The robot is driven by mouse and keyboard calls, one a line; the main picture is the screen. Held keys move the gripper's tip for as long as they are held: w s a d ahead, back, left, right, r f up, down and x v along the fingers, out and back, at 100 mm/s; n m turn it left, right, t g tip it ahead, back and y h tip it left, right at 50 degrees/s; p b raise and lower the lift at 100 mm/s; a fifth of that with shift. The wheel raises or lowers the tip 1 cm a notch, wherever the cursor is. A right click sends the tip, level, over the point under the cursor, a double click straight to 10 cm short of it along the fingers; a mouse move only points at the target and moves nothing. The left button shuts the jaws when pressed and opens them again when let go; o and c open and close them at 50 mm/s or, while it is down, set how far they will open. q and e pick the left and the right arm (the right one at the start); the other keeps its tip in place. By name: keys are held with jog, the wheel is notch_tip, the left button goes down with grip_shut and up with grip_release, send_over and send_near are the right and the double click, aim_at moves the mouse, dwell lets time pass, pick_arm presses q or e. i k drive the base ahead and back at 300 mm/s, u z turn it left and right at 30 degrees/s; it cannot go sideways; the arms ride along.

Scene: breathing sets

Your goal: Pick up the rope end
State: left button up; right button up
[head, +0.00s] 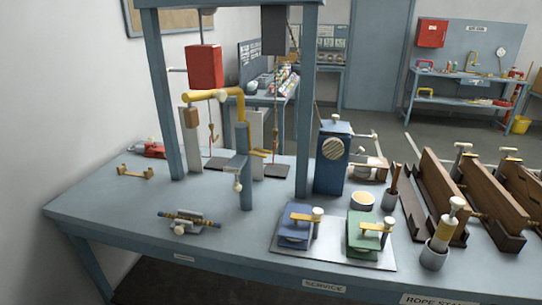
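No rope end stands out clearly in the head view. A thin reddish cord with a hook (211,133) hangs below the red block (204,67) in the blue frame. A dark rod with tan bands (190,217), perhaps wrapped with rope, lies across a small grey holder on the bench's front left. A label reading "ROPE STA..." (430,300) is partly cut off on the bench's front edge at the lower right. Neither of my grippers is in view.
The blue-grey bench (110,205) carries a blue frame (303,130), a blue box (332,160), a tray (330,255) with blue and green clamps, a grey cup (433,256) and brown wooden boards (437,195) at right. The bench's left front is mostly bare.

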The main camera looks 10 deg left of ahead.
aim_at(160, 215)
jog(key=z, duration=0.05)
jog(key=k, duration=0.35)
jog(key=u, duration=0.85)
jog(key=i, duration=0.75)
jog(key=u, duration=0.25)
jog(key=k, duration=0.5)
jog(key=z, duration=1)
jog(key=i, duration=0.8)
jog(key=u, duration=1.65)
